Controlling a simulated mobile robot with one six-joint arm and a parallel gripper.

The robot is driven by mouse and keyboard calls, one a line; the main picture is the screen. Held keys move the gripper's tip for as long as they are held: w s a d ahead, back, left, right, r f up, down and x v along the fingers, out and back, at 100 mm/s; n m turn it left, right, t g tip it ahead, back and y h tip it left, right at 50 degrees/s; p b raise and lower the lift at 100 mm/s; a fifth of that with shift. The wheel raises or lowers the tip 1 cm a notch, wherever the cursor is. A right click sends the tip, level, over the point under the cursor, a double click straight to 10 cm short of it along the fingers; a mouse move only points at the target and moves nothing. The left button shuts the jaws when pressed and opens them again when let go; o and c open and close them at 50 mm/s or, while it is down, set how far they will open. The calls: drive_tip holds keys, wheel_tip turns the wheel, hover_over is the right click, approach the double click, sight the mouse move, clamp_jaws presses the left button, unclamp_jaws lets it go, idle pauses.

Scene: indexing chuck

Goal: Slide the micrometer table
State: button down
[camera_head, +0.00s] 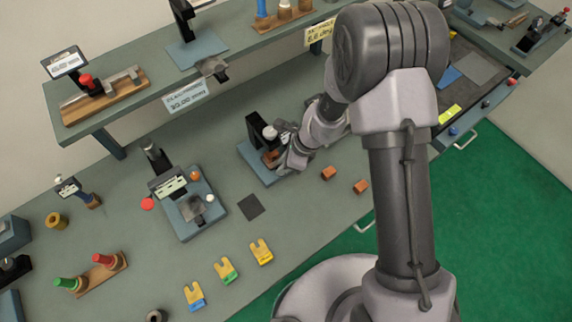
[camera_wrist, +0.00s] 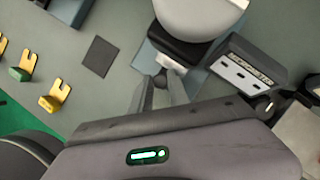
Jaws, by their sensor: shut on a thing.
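My gripper (camera_head: 283,160) is at this stand's right side. In the wrist view my gripper (camera_wrist: 161,84) has its two fingers closed on a small dark round knob (camera_wrist: 161,77), below a pale block and a black part. A large white rounded part (camera_wrist: 200,12) hides what lies above. My arm covers part of the stand in the head view.
Two orange blocks (camera_head: 329,173) lie right of the stand. A dark square (camera_head: 250,207) and several yellow forked pieces (camera_head: 261,252) lie nearer the front. A second blue-based device (camera_head: 190,215) stands to the left. A shelf (camera_head: 130,107) runs behind.

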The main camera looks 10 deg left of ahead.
drive_tip(key=c, duration=1.6)
unclamp_jaws()
drive_tip(key=shift+w+a+r, duration=0.1)
drive_tip(key=shift+w+r, duration=0.05)
drive_tip(key=shift+w, duration=0.05)
drive_tip(key=shift+o, duration=0.3)
drive_tip(key=p+v, duration=0.5)
drive_tip(key=v, duration=1.2)
drive_tip(key=shift+d, duration=0.2)
